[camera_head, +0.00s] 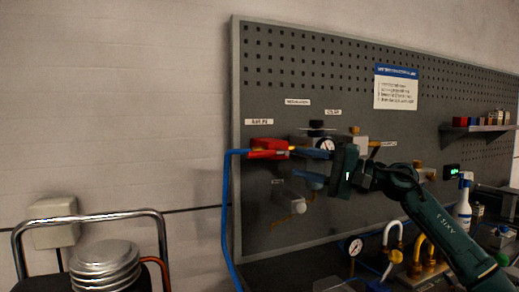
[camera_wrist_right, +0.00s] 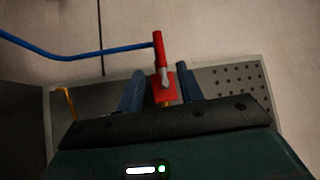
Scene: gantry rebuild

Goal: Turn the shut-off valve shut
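The red shut-off valve (camera_head: 266,148) is on the left part of the pegboard, below a small white label, where a blue hose meets it. In the wrist view the gripper (camera_wrist_right: 160,90) has one finger on each side of the valve, with gaps visible. I cannot tell the depth between fingertips and valve. My left gripper is not in view.
A round gauge (camera_head: 326,146) and black knob (camera_head: 317,125) sit close right of the valve. The blue hose (camera_head: 226,210) runs down the board's left edge. A chrome rail (camera_head: 95,217) and stacked silver discs (camera_head: 105,262) stand lower left. A spray bottle (camera_head: 463,205) stands right.

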